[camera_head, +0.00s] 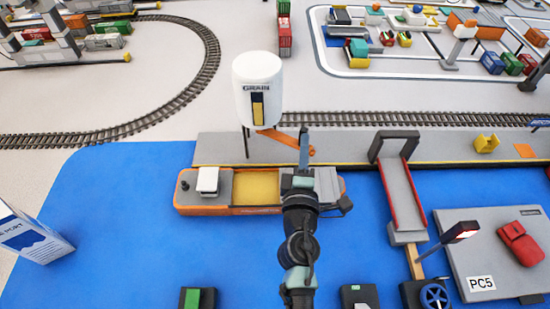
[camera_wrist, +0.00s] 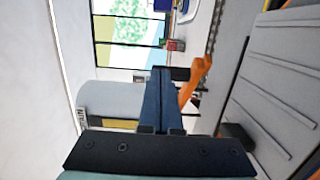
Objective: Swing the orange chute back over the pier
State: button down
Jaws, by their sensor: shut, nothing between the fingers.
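The orange chute (camera_head: 283,139) comes out from under the white grain silo (camera_head: 257,88) and slants to the right and nearer in the head view. Its free end appears against the grey pier (camera_head: 350,149); its height above it is hard to judge. My gripper (camera_head: 304,132) is shut and empty, standing by the chute's free end and covering part of it. In the wrist view the shut fingers (camera_wrist: 162,75) are just left of the chute (camera_wrist: 195,80), whose knobbed end shows. I cannot tell if they touch.
An orange-hulled ship (camera_head: 235,211) with a yellow hold lies along the pier under my arm. A grey ramp gantry (camera_head: 403,195) stands to the right. Rail track (camera_head: 380,119) runs behind the pier. Blue water is open at the left.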

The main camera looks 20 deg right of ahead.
aim_at(311, 150)
jog(key=d+p, duration=0.1)
jog(key=w+d+y+p, duration=0.1)
jog(key=n+p, duration=0.1)
jog(key=shift+w+d+r+t, duration=0.3)
jog(key=shift+w+d+r, duration=0.05)
jog(key=shift+d, duration=0.05)
jog(key=shift+w+d+f+n+y, duration=0.3)
jog(key=shift+w+d+y, duration=0.15)
jog(key=shift+y, duration=0.25)
jog(key=shift+w+d, duration=0.8)
jog(key=shift+w, duration=0.1)
jog(key=shift+f, duration=0.1)
